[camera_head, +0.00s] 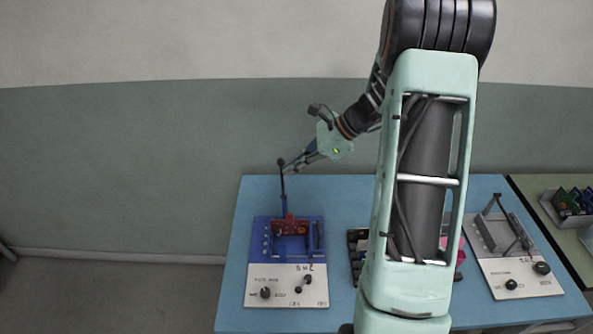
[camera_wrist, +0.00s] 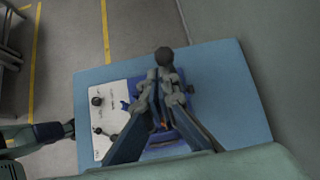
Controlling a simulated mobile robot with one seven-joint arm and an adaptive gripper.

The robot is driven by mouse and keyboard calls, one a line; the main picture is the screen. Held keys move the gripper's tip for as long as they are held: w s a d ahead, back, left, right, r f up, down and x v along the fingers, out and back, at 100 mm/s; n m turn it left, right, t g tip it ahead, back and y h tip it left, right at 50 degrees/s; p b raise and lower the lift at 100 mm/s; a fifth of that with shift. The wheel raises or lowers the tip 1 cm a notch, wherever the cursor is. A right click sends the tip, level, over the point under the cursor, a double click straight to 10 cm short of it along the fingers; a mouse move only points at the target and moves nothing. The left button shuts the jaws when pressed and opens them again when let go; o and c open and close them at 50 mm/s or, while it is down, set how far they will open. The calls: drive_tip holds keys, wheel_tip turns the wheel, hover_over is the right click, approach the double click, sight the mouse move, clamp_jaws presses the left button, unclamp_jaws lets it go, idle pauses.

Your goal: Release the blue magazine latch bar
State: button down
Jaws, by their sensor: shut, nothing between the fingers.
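The blue magazine (camera_head: 258,238) sits on a white-fronted panel on the left part of the table, with a red part in its upper end. A dark blue latch bar (camera_head: 283,190) with a black ball knob stands roughly upright from its back. My gripper (camera_head: 291,166) is just right of the bar's top in the head view. In the wrist view my gripper (camera_wrist: 162,84) is shut and empty, its fingertips close to the black knob (camera_wrist: 164,57). The fingers hide much of the bar and magazine there. I cannot tell whether they touch the bar.
The blue table (camera_head: 345,195) has bare room behind the magazine. A second grey unit on a white panel (camera_head: 525,283) stands at the right. A dark tray (camera_head: 355,240) is partly hidden by my arm.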

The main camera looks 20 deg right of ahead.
drive_tip(key=w+d+m+g+y+p, duration=0.1)
drive_tip(key=w+d+g+p, duration=0.1)
drive_tip(key=w, duration=0.7)
drive_tip(key=shift+w+d+r+m+g, duration=0.25)
drive_tip(key=shift+d+r+m+g, duration=0.2)
drive_tip(key=shift+g, duration=0.25)
idle(0.5)
drive_tip(key=shift+r, duration=0.1)
drive_tip(key=v, duration=1.2)
drive_tip(key=shift+d+f, duration=0.25)
drive_tip(key=shift+f, duration=0.05)
drive_tip(key=shift+s, duration=0.1)
